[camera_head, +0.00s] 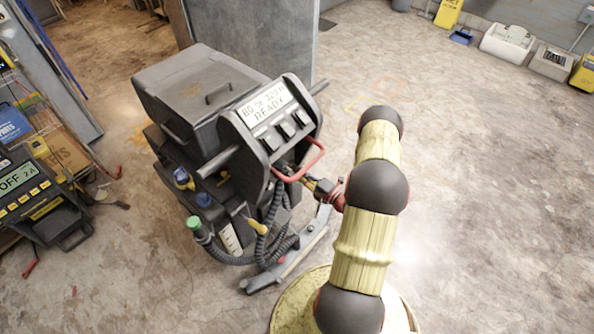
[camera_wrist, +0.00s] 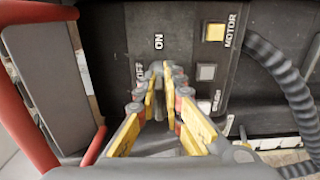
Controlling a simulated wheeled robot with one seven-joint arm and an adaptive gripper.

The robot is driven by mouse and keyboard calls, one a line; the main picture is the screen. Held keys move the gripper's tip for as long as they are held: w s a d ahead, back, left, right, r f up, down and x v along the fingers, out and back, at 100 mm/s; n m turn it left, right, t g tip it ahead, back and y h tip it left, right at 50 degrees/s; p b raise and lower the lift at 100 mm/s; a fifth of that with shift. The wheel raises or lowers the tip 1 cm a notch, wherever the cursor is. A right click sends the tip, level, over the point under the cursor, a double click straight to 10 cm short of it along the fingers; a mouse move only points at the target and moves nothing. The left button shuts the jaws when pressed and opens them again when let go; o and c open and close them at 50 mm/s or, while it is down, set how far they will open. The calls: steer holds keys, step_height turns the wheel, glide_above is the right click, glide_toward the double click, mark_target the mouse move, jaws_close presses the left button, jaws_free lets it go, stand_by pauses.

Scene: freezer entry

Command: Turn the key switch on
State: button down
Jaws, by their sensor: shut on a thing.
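The key switch (camera_wrist: 158,67) is a small grey piece on the dark panel (camera_wrist: 190,20) in the wrist view. ON is printed beyond it and OFF to its left. My gripper (camera_wrist: 159,75) has its yellow and grey fingers closed around the key switch. The fingertips cover most of it, so I cannot tell which mark it points to. The key switch is hidden there.
A red bar handle (camera_head: 308,165) curves close to my gripper, with red tubing (camera_wrist: 25,110) at the wrist view's left. A yellow button (camera_wrist: 215,32) marked MOTOR and a black corrugated hose (camera_wrist: 280,75) lie to the right. Open floor (camera_head: 490,190) extends right of my arm.

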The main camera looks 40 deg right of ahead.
steer(key=shift+r, duration=0.1)
stand_by(0.3)
steer(key=shift+d, duration=0.1)
steer(key=c, duration=2)
jaws_free()
steer(key=shift+o, duration=0.2)
steer(key=shift+s, duration=0.1)
steer(key=s, duration=1.1)
steer(key=shift+s+d, duration=0.4)
